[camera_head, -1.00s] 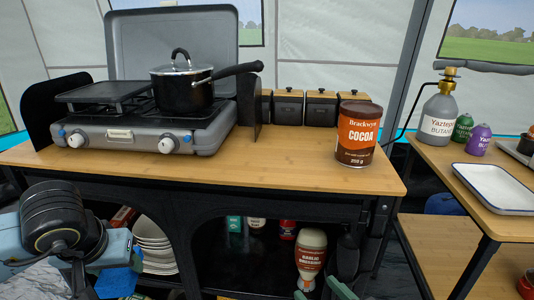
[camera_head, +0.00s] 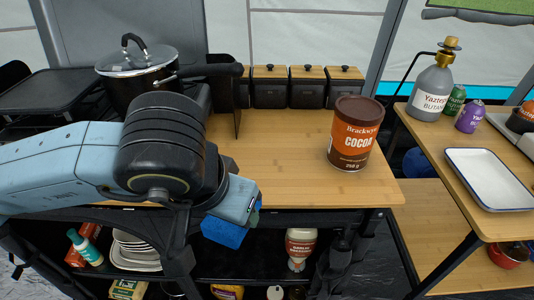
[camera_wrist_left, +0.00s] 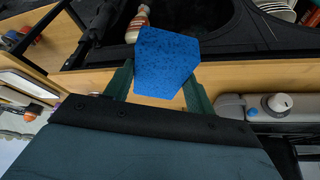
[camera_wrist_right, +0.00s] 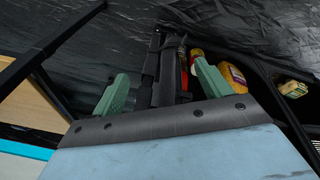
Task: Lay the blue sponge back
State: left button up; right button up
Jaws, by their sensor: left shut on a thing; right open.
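The blue sponge (camera_head: 224,232) shows in the head view at the front edge of the wooden counter (camera_head: 284,190), partly hidden by my left arm. My left gripper (camera_head: 248,208) is shut on it. In the left wrist view the sponge (camera_wrist_left: 165,62) sits between the two green fingers of the gripper (camera_wrist_left: 160,85), with the counter edge and the shelf below behind it. My right gripper (camera_wrist_right: 160,88) is open and empty in the right wrist view, low beside the dark frame and shelf. It is not visible in the head view.
A cocoa tin (camera_head: 356,135) stands on the counter's right side. A lidded pot (camera_head: 138,75) sits on the stove at the left. Black canisters (camera_head: 306,90) line the back. A sauce bottle (camera_head: 299,248) and plates (camera_head: 135,250) are on the shelf below. The counter's middle is clear.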

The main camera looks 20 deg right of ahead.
pick_arm(q)
jog(key=w+d, duration=0.3)
jog(key=w, duration=0.1)
jog(key=w+d, duration=0.3)
jog(key=w, duration=0.1)
jog(key=w+d, duration=0.3)
jog(key=w, duration=0.1)
jog(key=shift+d+b, duration=0.3)
jog(key=shift+b, duration=0.05)
notch_tip(320, 180, down, 3)
jog(key=shift+w+d+f+b, duration=0.1)
jog(key=shift+f+b, duration=0.05)
jog(key=shift+b, duration=0.3)
jog(key=shift+f, duration=0.1)
pick_arm(e)
jog(key=a+r, duration=0.1)
jog(key=w+a+r, duration=0.1)
jog(key=r, duration=0.1)
jog(key=shift+w+a+r, duration=0.15)
jog(key=shift+r, duration=0.05)
pick_arm(q)
jog(key=shift+f, duration=0.2)
jog(key=o, duration=0.9)
pick_arm(e)
jog(key=shift+w+a+r, duration=0.2)
jog(key=shift+r, duration=0.15)
pick_arm(q)
jog(key=shift+r, duration=0.2)
